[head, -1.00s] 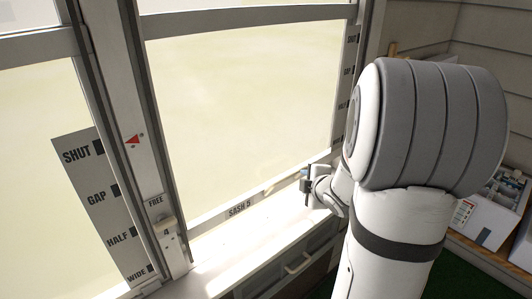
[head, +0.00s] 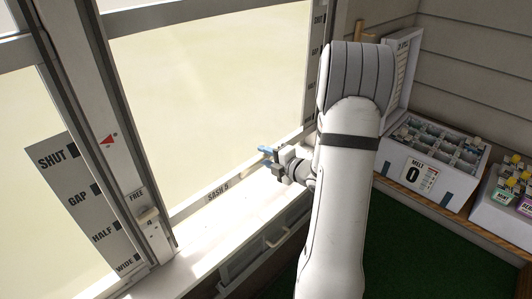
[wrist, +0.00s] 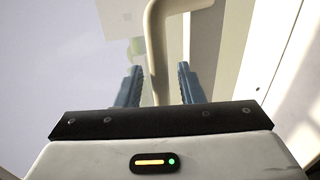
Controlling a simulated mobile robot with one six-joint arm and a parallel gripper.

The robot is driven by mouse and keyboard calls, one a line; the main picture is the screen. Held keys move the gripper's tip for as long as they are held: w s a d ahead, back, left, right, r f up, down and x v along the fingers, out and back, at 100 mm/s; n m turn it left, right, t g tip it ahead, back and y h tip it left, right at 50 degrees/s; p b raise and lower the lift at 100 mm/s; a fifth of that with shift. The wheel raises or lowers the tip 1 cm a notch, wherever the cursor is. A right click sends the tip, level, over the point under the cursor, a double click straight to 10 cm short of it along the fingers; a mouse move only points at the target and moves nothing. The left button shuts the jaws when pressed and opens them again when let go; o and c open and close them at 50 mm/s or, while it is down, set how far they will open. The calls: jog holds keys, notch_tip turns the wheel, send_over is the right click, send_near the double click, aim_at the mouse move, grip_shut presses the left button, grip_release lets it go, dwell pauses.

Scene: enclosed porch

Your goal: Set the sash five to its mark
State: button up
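Sash five (head: 218,193) is the large pane in the middle of the head view, with its label on the bottom rail. My gripper (head: 266,156) is in front of that rail, right of the label. In the wrist view its two blue fingers (wrist: 159,86) are apart, with a cream bent handle (wrist: 157,38) showing between them. I cannot tell how deep the handle lies between the fingers or whether it touches them. A latch (head: 148,216) marked FREE sits on the post left of the sash. A red pointer (head: 107,139) on that post points left, roughly level with SHUT.
A scale strip (head: 85,205) reads SHUT, GAP, HALF, WIDE; another scale (head: 314,55) is right of the sash. A drawer handle (head: 277,237) sits below the sill. White bins (head: 430,178) stand at right. Green floor (head: 400,260) is clear.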

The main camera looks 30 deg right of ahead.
jog(key=shift+w+a+f, duration=0.1)
jog(key=shift+w+a, duration=0.1)
jog(key=shift+w, duration=0.25)
jog(key=shift+c, duration=0.3)
grip_shut()
